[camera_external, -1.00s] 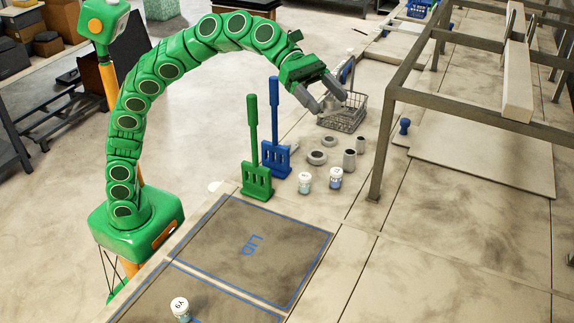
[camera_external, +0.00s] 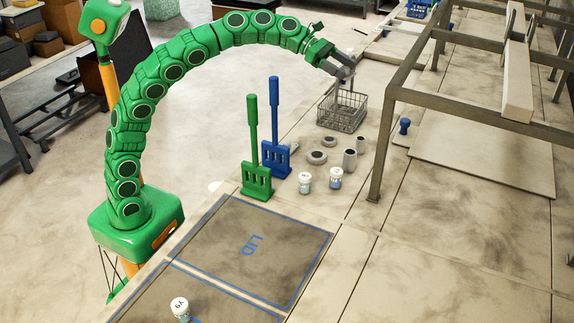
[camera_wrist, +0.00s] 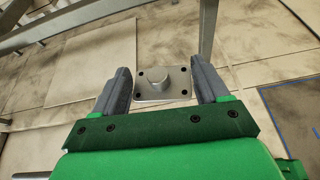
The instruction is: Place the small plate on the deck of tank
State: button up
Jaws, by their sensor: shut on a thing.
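The small plate (camera_wrist: 152,97) is a grey metal square with corner holes and a round raised boss. In the wrist view it sits between the two grey fingers of my gripper (camera_wrist: 162,88), which is shut on it. In the external view my gripper (camera_external: 345,72) points down above the wire basket (camera_external: 342,115); the plate is hard to make out there. The pale tank deck (camera_external: 440,245) spreads across the right side and shows beneath the plate in the wrist view.
A metal frame post (camera_external: 379,150) stands right of the basket. Green (camera_external: 257,180) and blue (camera_external: 276,158) upright tools, grey rings (camera_external: 317,157) and white-capped jars (camera_external: 336,177) stand nearby. The blue-outlined LID panel (camera_external: 250,245) is clear in front.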

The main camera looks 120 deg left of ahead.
jog(key=s+a+f+y, duration=0.1)
jog(key=s+a+f, duration=0.4)
jog(key=a+f, duration=0.15)
jog(key=n+y, duration=0.2)
jog(key=n, duration=0.1)
send_over(297, 134)
notch_tip(297, 134, down, 20)
jog(key=shift+w+d+f, duration=0.1)
jog(key=shift+d+f, duration=0.05)
jog(key=shift+f, duration=3.85)
jog(key=o, duration=1.4)
jog(key=shift+y, duration=0.4)
jog(key=v, duration=1.2)
jog(key=shift+r, duration=0.25)
